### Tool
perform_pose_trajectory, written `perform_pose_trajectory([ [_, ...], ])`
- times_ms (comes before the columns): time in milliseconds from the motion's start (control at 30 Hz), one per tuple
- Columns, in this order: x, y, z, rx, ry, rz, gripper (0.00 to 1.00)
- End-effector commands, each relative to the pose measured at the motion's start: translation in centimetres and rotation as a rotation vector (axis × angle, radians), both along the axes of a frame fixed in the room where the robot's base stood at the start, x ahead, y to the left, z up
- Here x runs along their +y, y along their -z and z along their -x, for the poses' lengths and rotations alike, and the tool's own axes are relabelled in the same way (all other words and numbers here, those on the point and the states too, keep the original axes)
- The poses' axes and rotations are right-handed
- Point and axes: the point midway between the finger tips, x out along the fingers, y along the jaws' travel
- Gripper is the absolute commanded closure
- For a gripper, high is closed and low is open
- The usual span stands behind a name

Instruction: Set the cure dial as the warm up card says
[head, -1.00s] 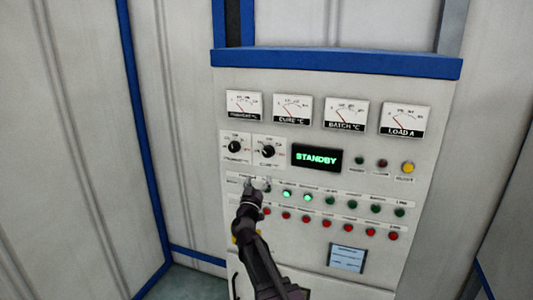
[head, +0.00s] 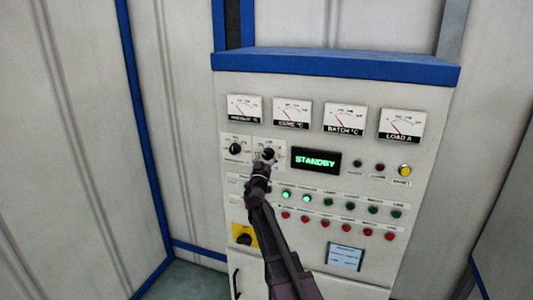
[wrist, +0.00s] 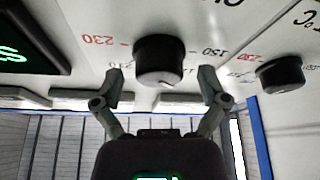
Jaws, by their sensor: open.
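The cure dial (head: 268,154) is a black knob on a white plate, the right one of two dials on the panel. In the wrist view the cure dial (wrist: 159,60) stands between the two fingers of my open gripper (wrist: 160,84), one finger on each side, with gaps showing. Red and black scale numbers surround it. In the head view my gripper (head: 264,160) is at the dial and partly covers it. The warm up card may be the pale blue card (head: 345,257) low on the panel; its writing is too small to read.
A second black dial (head: 235,149) sits just left. The green display (head: 316,160) reads STANDBY. Several meters (head: 345,119) line the top. Rows of green buttons (head: 330,202) and red buttons (head: 326,222) lie below. A yellow plate with a black knob (head: 245,237) is lower left.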

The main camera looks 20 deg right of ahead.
Motion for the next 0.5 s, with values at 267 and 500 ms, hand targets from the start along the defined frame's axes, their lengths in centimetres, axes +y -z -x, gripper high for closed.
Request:
perform_pose_trajectory([
  [267,-0.35,-0.27,-0.61,0.000,0.000,-0.001,0.07],
  [500,-0.33,-0.26,-0.59,0.000,-0.001,0.000,0.22],
])
